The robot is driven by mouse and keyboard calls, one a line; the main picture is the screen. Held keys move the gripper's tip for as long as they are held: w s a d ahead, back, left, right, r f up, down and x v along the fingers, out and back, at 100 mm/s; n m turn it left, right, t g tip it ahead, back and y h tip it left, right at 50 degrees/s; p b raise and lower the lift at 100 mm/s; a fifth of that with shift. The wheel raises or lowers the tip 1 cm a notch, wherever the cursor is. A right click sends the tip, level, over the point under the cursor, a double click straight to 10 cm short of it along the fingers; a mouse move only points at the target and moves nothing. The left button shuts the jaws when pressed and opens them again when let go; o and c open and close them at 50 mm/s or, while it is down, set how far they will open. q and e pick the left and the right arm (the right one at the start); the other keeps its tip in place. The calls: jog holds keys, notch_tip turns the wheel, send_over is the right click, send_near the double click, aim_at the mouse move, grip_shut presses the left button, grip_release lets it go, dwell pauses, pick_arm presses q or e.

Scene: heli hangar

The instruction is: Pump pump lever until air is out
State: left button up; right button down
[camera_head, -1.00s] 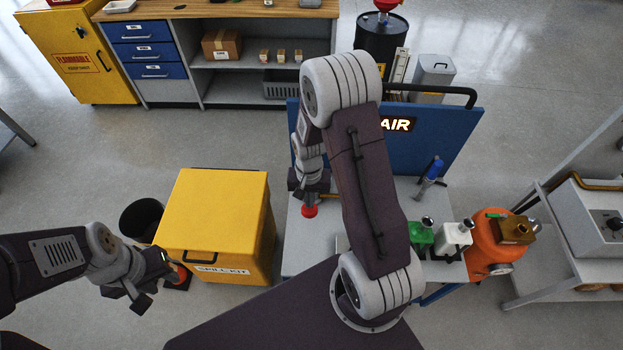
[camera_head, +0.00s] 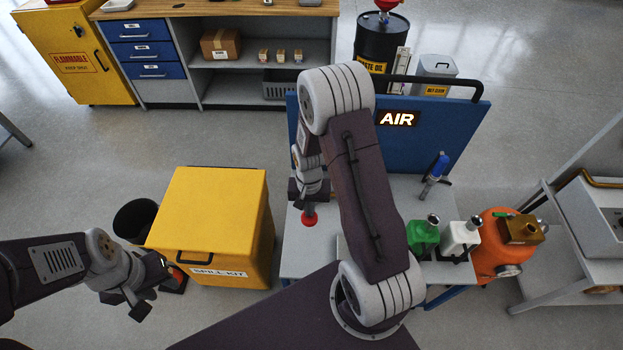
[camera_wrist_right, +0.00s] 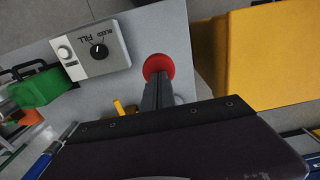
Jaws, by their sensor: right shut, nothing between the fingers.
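The pump lever's red knob (camera_head: 309,218) shows at the left part of the grey cart top (camera_head: 300,262), and also in the right wrist view (camera_wrist_right: 158,66). My right gripper (camera_head: 311,205) points down at the knob; its shut fingers (camera_wrist_right: 156,90) overlap the knob in the wrist view with nothing between them. Whether they touch it is unclear. The lever below the knob is mostly hidden. A lit "AIR" sign (camera_head: 398,118) glows on the cart's blue back panel (camera_head: 440,140). My left gripper (camera_head: 127,304) hangs at the lower left, away from the cart; its jaw opening is unclear.
A control box with a dial (camera_wrist_right: 98,50) marked BLEED and FILL sits on the cart. A yellow spill kit (camera_head: 215,220) stands left of the cart.

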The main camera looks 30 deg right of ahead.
notch_tip(320, 180, down, 6)
jog(key=b, duration=0.3)
jog(key=shift+r+b, duration=0.15)
jog(key=shift+b, duration=0.2)
notch_tip(320, 180, up, 13)
jog(key=p, duration=1.2)
